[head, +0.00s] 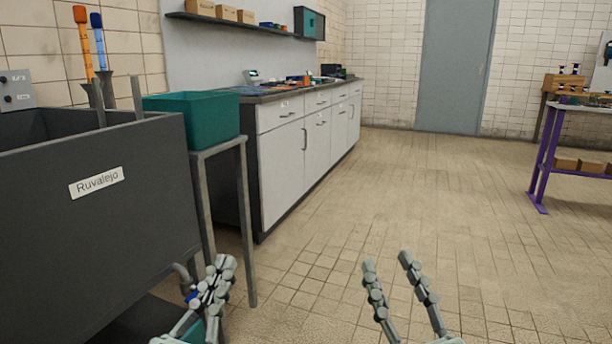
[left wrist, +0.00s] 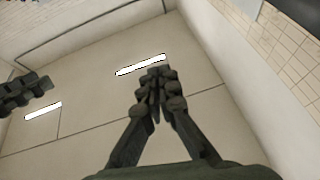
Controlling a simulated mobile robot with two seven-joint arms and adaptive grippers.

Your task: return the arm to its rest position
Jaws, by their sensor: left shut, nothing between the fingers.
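My left gripper (head: 222,268) is low in the head view, in front of the dark tank's right end. Its fingers are together with nothing between them. In the left wrist view my left gripper (left wrist: 155,76) points up toward the ceiling, fingers meeting at the tips. My right gripper (head: 387,262) is at the bottom middle of the head view, its two fingers apart and empty above the tiled floor.
A dark tank labelled Ruvalejo (head: 60,220) stands close on the left, beside a teal bin (head: 205,117) on a grey stand (head: 246,215). White cabinets (head: 283,160) run behind. A purple-framed table (head: 545,160) is at right. The middle floor is clear.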

